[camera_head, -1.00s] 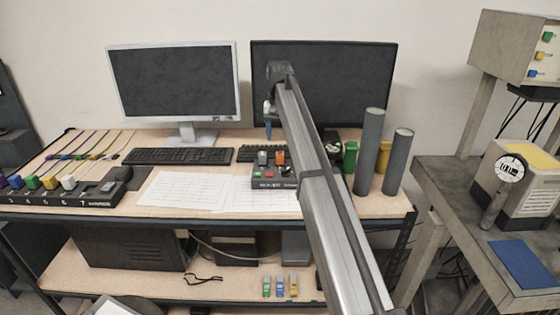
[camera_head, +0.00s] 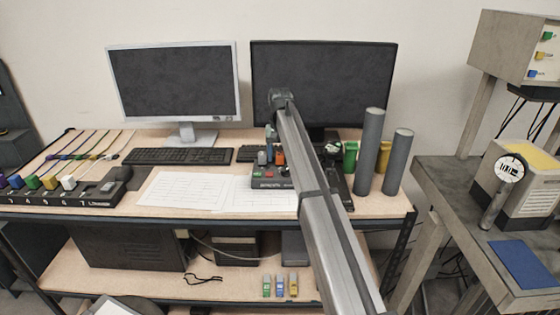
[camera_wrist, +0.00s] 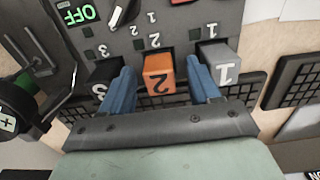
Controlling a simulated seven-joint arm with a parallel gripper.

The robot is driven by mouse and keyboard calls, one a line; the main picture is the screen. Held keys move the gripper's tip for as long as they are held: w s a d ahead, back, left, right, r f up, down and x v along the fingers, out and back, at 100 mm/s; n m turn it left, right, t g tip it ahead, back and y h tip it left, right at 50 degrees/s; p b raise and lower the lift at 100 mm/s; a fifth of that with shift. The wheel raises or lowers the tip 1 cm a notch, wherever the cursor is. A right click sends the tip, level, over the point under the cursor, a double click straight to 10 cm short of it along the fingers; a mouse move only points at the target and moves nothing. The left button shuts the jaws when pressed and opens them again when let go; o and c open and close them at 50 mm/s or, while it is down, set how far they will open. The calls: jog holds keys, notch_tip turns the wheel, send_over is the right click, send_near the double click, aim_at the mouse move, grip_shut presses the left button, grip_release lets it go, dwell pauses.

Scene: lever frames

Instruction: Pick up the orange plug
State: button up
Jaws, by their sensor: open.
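The orange plug (camera_wrist: 159,74), marked 2, stands in the middle slot of a dark control box (camera_wrist: 140,30) in the wrist view. My gripper (camera_wrist: 161,84) is open, with one blue finger on each side of the orange plug; small gaps show and I cannot tell any contact. In the head view the orange plug (camera_head: 280,157) shows on the box (camera_head: 268,180), partly behind my arm. A grey plug (camera_wrist: 219,62) marked 1 sits to its right and a black plug (camera_wrist: 104,80) marked 3 to its left in the wrist view, each close outside a finger.
Keyboards (camera_head: 178,156) and two monitors (camera_head: 174,85) stand behind the box. Two grey cylinders (camera_head: 370,150) and a green bin (camera_head: 350,157) stand to the right. Paper sheets (camera_head: 185,190) lie to the left.

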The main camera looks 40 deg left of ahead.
aim_at(280, 153)
jog(key=shift+c, duration=0.4)
jog(key=c, duration=1)
jog(key=shift+o, duration=0.2)
jog(key=shift+r, duration=0.2)
notch_tip(280, 153, up, 21)
jog(key=shift+f, duration=0.15)
